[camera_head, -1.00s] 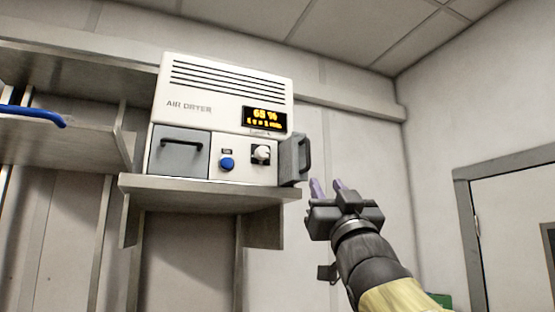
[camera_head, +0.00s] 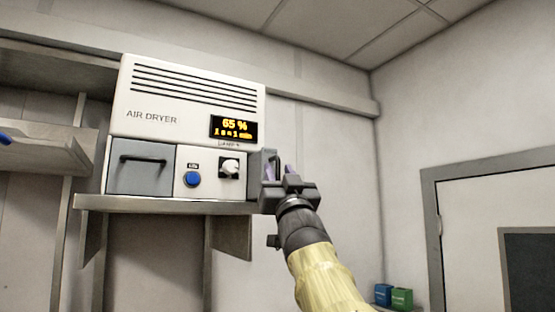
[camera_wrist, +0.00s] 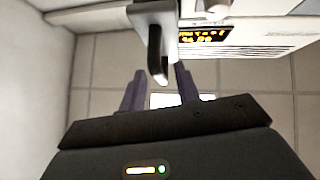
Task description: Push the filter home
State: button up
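The white air dryer (camera_head: 185,95) sits on a wall shelf. A grey block with a dark handle, which looks like the filter (camera_head: 256,168), sticks out of its right side. It also shows at the top of the wrist view (camera_wrist: 146,16). My gripper (camera_head: 284,170) is beside the filter's outer side and overlaps part of it in the head view. In the wrist view my gripper (camera_wrist: 158,80) has its two purple fingers apart, with the handle's end between the tips in the picture. Whether they touch the handle cannot be told.
The dryer's front has a grey drawer (camera_head: 140,168), a blue button (camera_head: 192,179), a white knob (camera_head: 230,166) and a display (camera_head: 233,128) reading 65 %. The shelf (camera_head: 165,204) runs beneath. Blue and green boxes (camera_head: 393,296) are low at right, near a door frame (camera_head: 430,220).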

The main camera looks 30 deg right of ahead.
jog(key=shift+w+r, duration=0.45)
grip_shut()
